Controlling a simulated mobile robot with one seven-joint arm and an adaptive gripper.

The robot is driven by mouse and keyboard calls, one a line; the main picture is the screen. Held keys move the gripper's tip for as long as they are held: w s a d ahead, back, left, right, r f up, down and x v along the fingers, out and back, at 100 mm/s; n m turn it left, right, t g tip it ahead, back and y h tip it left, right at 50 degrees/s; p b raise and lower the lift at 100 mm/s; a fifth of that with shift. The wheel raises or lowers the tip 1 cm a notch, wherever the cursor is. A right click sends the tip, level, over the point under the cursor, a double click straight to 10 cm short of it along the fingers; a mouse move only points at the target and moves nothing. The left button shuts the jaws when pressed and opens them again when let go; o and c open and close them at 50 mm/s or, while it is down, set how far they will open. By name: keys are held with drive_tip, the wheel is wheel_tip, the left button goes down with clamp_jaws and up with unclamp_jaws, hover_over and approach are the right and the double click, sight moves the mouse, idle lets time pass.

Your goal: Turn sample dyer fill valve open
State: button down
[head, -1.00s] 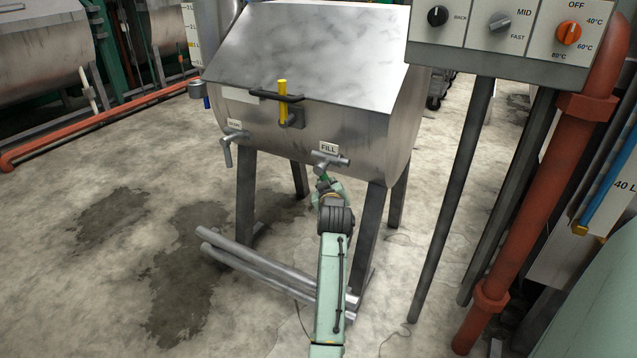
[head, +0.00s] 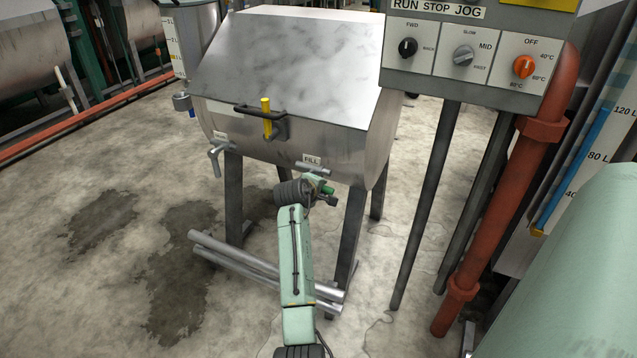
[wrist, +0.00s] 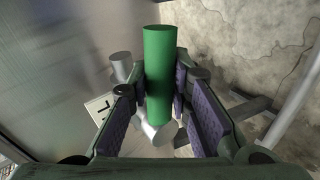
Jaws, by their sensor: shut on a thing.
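The sample dyer's fill valve (head: 312,168) is a grey metal fitting on the lower right of the steel drum, below the FILL label (head: 312,160). Its green handle shows small below the valve in the head view and as a large green cylinder (wrist: 158,60) in the wrist view. My gripper (head: 325,192) is at the valve, its arm reaching up from below. In the wrist view my gripper's purple-padded fingers (wrist: 160,95) stand on both sides of the green handle and are shut on it. The handle's lower end and the valve joint are partly hidden.
A second tap (head: 217,157) hangs at the drum's left. The drum (head: 290,55) stands on dark legs, with grey pipes (head: 215,250) low by them. A control panel (head: 460,55) on posts and a red pipe (head: 500,220) are at right. The floor at left is open.

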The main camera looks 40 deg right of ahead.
drive_tip(key=shift+d+r+n+g+p, duration=0.1)
drive_tip(key=shift+r+n+g+p, duration=0.3)
drive_tip(key=shift+r+g+p, duration=0.15)
drive_tip(key=shift+h, duration=0.3)
drive_tip(key=c, duration=1.4)
unclamp_jaws()
drive_tip(key=shift+c, duration=0.2)
drive_tip(key=shift+f, duration=0.1)
drive_tip(key=v, duration=1.2)
